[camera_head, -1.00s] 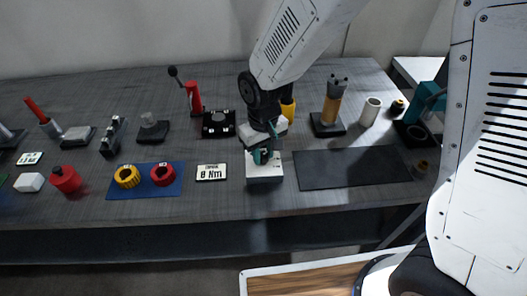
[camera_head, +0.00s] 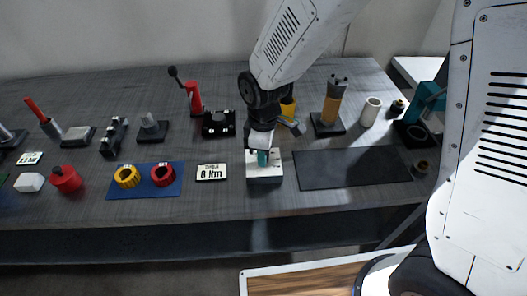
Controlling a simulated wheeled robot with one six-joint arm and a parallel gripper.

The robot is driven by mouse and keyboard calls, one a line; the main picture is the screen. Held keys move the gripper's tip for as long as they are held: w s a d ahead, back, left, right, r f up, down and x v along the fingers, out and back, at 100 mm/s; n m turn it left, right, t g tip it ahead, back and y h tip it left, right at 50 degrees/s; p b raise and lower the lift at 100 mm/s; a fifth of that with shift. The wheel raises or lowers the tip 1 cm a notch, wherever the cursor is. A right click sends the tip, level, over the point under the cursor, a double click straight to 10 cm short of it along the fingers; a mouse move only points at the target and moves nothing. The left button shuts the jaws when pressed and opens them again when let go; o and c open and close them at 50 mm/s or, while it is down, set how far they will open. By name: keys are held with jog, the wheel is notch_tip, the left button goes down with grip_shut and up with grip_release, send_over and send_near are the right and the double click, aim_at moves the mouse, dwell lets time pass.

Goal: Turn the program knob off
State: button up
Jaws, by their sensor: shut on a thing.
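My gripper (camera_head: 262,158) points down over a white-topped block (camera_head: 264,178) near the front middle of the table. It is shut on a small teal part at the top of this block, which looks like the program knob. The fingers and wrist hide most of the knob, so its pointer and markings cannot be read. The block stands upright on the table, just right of the small "0 Nm" display (camera_head: 211,172).
A dark mat (camera_head: 350,168) lies to the right. A black-based orange post (camera_head: 330,105) and a white cylinder (camera_head: 370,111) stand behind.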

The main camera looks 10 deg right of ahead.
jog(key=shift+n, duration=0.4)
jog(key=o, duration=1)
jog(key=shift+c, duration=0.2)
notch_tip(320, 180, up, 8)
jog(key=shift+f, duration=0.1)
